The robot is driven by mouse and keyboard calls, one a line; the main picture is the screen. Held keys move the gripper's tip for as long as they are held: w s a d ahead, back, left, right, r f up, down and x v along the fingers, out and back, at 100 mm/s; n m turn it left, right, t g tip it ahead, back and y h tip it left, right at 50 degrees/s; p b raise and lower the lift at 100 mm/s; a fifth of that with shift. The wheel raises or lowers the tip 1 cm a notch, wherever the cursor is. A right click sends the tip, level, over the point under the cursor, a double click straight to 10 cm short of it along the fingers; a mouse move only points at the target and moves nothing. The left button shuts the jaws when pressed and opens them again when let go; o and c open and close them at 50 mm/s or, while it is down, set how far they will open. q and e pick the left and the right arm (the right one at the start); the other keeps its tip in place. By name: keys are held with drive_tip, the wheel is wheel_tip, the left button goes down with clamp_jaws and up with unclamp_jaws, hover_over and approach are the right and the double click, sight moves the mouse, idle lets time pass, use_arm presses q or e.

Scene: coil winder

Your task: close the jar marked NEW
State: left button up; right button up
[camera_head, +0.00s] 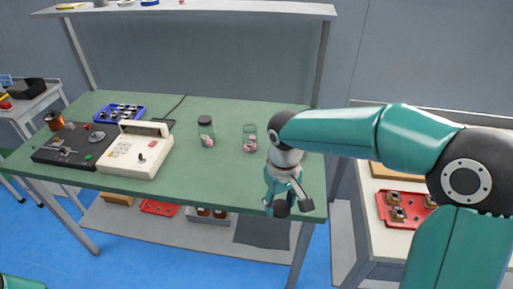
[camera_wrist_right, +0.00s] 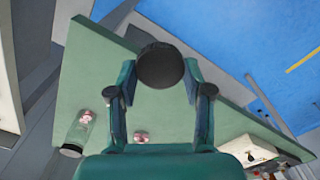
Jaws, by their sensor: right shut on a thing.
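Two glass jars with pink and white contents stand on the green bench. One jar (camera_head: 206,133) has a dark lid on; the other jar (camera_head: 250,140) is open at the top. I cannot read the markings, so I cannot tell which is marked NEW. My right gripper (camera_head: 281,207) is shut on a dark round lid (camera_wrist_right: 160,66), held at the front right of the bench, nearer the front than the open jar. In the right wrist view, the lidded jar (camera_wrist_right: 79,130) is at the left, and the other jar is mostly hidden. My left gripper is not in view.
On the bench (camera_head: 190,180), a white winder box (camera_head: 135,152), a dark machine (camera_head: 72,142) and a blue tray of parts (camera_head: 120,113) stand at the left. A shelf (camera_head: 230,9) spans above. A red tray (camera_head: 400,208) lies on the right-hand table. The bench middle is clear.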

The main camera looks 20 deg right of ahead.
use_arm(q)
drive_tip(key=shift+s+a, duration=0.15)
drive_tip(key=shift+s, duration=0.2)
use_arm(e)
drive_tip(key=w+a+f, duration=0.1)
drive_tip(key=w+f, duration=0.1)
drive_tip(key=f, duration=0.4)
drive_tip(key=w+a+f, duration=0.2)
drive_tip(key=f, duration=0.5)
drive_tip(key=shift+w+m, duration=0.15)
drive_tip(key=shift+m, duration=0.25)
